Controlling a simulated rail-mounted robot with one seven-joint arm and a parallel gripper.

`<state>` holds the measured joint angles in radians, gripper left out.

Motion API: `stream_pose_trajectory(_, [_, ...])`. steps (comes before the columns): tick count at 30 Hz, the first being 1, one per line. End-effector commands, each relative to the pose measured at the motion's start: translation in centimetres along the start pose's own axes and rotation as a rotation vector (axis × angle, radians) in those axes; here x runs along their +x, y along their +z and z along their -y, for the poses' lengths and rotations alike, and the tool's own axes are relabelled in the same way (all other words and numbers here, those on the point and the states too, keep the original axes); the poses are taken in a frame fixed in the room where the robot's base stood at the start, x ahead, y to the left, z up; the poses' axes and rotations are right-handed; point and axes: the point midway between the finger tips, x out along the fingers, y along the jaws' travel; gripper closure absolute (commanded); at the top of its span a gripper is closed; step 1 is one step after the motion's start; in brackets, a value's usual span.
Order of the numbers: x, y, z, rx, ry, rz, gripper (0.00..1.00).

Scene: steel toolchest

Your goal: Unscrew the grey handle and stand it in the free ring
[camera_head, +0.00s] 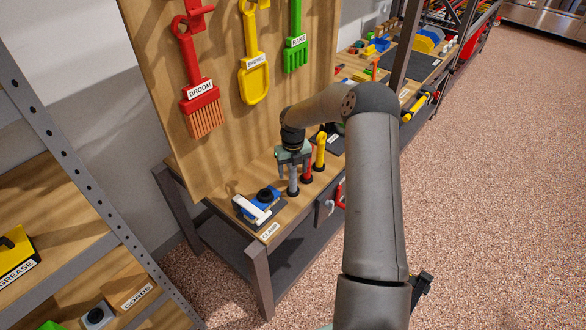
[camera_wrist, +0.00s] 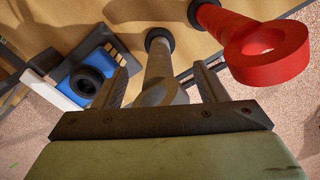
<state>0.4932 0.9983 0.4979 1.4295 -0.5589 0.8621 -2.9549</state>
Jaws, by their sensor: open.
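The grey handle (camera_head: 293,186) stands upright at the bench's front edge. In the wrist view the grey handle (camera_wrist: 158,62) rises from a black collar (camera_wrist: 152,37) toward me. My gripper (camera_head: 293,163) is above it, pointing down. In the wrist view my gripper (camera_wrist: 161,76) is open, with one finger on each side of the grey handle and a gap visible to each. A black ring (camera_wrist: 88,82) sits on the blue clamp body (camera_wrist: 66,70), left of the handle; its hole looks empty. The clamp (camera_head: 262,203) also shows in the head view.
A red handle (camera_head: 307,168) and a yellow handle (camera_head: 319,152) stand close behind the grey one. The red handle's looped end (camera_wrist: 268,52) is near my right finger. A pegboard (camera_head: 225,60) with hanging tools rises behind the bench. Shelving (camera_head: 75,185) stands at left.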

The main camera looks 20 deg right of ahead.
Motion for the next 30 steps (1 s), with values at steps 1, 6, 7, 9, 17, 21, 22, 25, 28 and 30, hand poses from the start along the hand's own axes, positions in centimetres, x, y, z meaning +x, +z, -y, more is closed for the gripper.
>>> stream_pose_trajectory(1, [0.0,0.0,0.0,0.0,0.0,0.0,0.34])
stream_pose_trajectory(6, [-1.3,0.1,0.1,0.001,0.0,0.003,0.34])
stream_pose_trajectory(7, [-1.8,0.1,0.1,0.001,-0.001,0.003,0.34])
stream_pose_trajectory(9, [-3.1,0.1,0.1,0.001,-0.001,0.005,0.34])
stream_pose_trajectory(17, [-9.5,0.1,0.1,0.001,-0.002,0.005,0.34])
stream_pose_trajectory(21, [-12.8,0.1,0.1,0.002,-0.001,0.004,0.34])
stream_pose_trajectory(22, [-13.5,0.1,0.0,0.001,0.0,0.005,0.34])
stream_pose_trajectory(25, [-15.2,0.0,0.1,0.002,0.0,0.003,0.34])
stream_pose_trajectory(28, [-16.4,0.0,0.0,0.001,0.0,0.001,0.34])
stream_pose_trajectory(30, [-17.0,0.0,0.0,0.0,0.0,0.002,0.34])
